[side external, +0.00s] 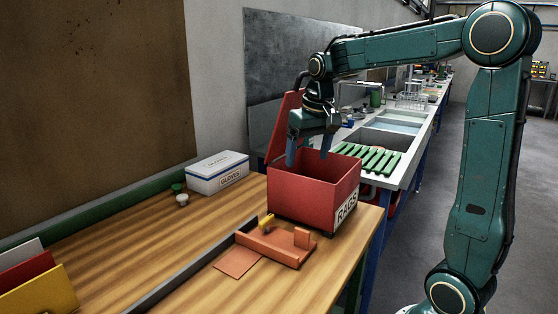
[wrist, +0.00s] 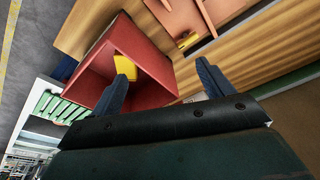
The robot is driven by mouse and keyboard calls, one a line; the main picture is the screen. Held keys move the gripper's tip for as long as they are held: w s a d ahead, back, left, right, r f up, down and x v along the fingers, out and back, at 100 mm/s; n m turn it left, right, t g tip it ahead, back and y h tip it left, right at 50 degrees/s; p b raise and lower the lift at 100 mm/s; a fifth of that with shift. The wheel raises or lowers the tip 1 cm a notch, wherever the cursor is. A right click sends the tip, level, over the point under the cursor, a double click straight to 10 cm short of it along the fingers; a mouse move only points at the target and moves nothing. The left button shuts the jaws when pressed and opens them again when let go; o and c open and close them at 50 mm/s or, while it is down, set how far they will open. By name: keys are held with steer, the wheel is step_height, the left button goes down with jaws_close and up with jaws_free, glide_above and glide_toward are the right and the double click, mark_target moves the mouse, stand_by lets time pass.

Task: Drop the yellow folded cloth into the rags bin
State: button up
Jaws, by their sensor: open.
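The red bin (side external: 312,188), labelled RAGS, stands near the table's right end with its lid (side external: 283,128) raised. In the wrist view, the bin (wrist: 145,45) is seen from above, and the yellow folded cloth (wrist: 130,66) shows inside it, partly behind one finger. The side view does not show the cloth; the bin walls hide the inside. My gripper (side external: 309,149) points down at the bin's opening, its fingertips around rim height. In the wrist view my gripper (wrist: 160,83) is open, with nothing held between its fingers.
An orange-red holder (side external: 272,246) with a small yellow piece (side external: 266,221) sits in front of the bin. A gloves box (side external: 217,172) stands at the wall side. Red and yellow upright panels (side external: 42,288) are at far left. The table's middle is mostly clear.

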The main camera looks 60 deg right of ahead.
steer(key=s+a+f+n+t, duration=0.2)
steer(key=s+a+n, duration=0.3)
steer(key=s+a, duration=0.9)
steer(key=s+t, duration=0.1)
steer(key=s, duration=0.2)
steer(key=shift+s+a+f+t+y, duration=0.2)
steer(key=shift+s+t+y, duration=0.1)
steer(key=shift+s+y, duration=0.1)
steer(key=shift+w, duration=0.1)
steer(key=shift+c, duration=0.4)
